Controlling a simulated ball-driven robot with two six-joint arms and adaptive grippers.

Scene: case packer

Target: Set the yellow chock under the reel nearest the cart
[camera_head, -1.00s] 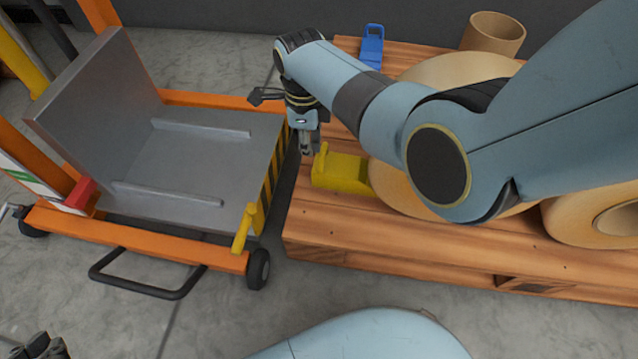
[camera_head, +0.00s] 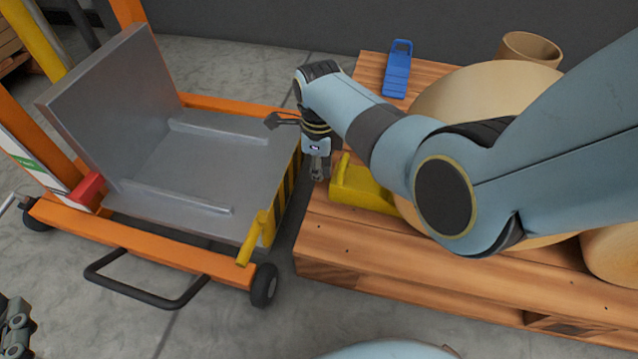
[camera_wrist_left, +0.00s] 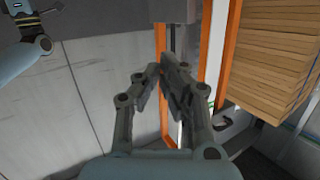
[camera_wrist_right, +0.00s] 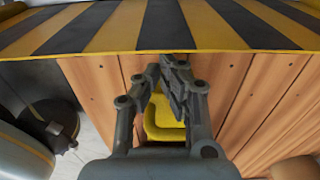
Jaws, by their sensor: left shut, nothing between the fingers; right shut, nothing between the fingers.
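The yellow chock (camera_head: 362,190) lies on the pallet at the left side of the large tan reel (camera_head: 480,92), the reel nearest the cart (camera_head: 215,160). My right arm hides part of the reel and where it meets the chock. My right gripper (camera_head: 318,176) is shut and empty, pointing down just left of the chock's upright handle. In the right wrist view the chock (camera_wrist_right: 163,118) shows behind and between the fingers. My left gripper (camera_head: 14,318) is at the lower left edge, away from the chock; in the left wrist view its fingers (camera_wrist_left: 166,72) are shut and empty.
A cardboard tube (camera_head: 530,48) stands behind the reel, and another reel (camera_head: 612,255) is at the right. A narrow floor gap separates cart and pallet.

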